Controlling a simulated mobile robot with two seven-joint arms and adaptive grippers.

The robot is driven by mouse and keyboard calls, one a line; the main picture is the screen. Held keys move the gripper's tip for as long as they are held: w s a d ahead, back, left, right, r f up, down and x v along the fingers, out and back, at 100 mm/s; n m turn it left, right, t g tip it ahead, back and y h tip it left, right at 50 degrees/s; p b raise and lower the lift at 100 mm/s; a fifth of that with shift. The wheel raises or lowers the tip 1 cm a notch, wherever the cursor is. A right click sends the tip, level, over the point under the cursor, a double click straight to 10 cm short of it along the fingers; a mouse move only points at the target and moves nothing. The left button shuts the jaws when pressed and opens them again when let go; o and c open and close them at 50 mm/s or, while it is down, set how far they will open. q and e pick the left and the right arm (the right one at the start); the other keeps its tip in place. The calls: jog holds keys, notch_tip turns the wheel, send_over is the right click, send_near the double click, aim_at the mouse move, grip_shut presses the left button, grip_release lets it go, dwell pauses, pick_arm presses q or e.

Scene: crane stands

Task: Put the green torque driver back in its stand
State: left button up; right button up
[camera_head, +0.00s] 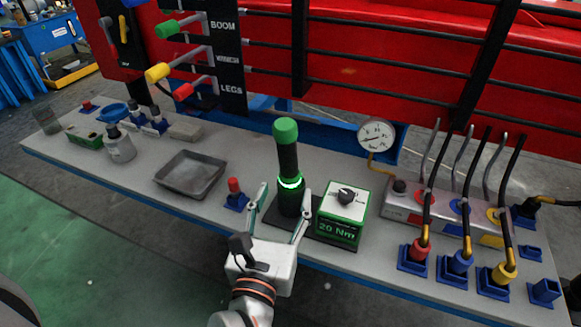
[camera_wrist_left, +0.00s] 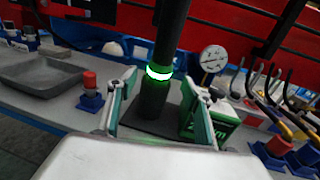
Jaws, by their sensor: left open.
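The green torque driver (camera_head: 288,158) stands upright with a green cap on top, a black shaft and a glowing green ring. Its lower end is in a dark green cup, the stand (camera_head: 290,200), on a black base plate beside the 20 Nm box (camera_head: 342,215). In the left wrist view the driver's shaft and lit ring (camera_wrist_left: 160,72) rise above the stand (camera_wrist_left: 153,100). My left gripper (camera_head: 283,208) is open, its fingers on either side of the stand, with visible gaps. The driver's lowest part is hidden inside the cup. My right gripper is not in view.
A grey tray (camera_head: 191,175) and a red-topped blue holder (camera_head: 235,195) lie left of the stand. A pressure gauge (camera_head: 376,136) stands behind right. Hoses with red, blue and yellow plugs (camera_head: 418,252) crowd the right. Levers (camera_head: 185,90) hang at upper left.

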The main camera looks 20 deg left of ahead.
aim_at(287, 182)
pick_arm(q)
jog(key=w, duration=0.4)
jog(key=w+a, duration=0.1)
jog(key=w, duration=0.1)
jog(key=shift+w+r, duration=0.1)
jog(key=shift+r, duration=0.2)
grip_shut()
jog(key=shift+r, duration=0.15)
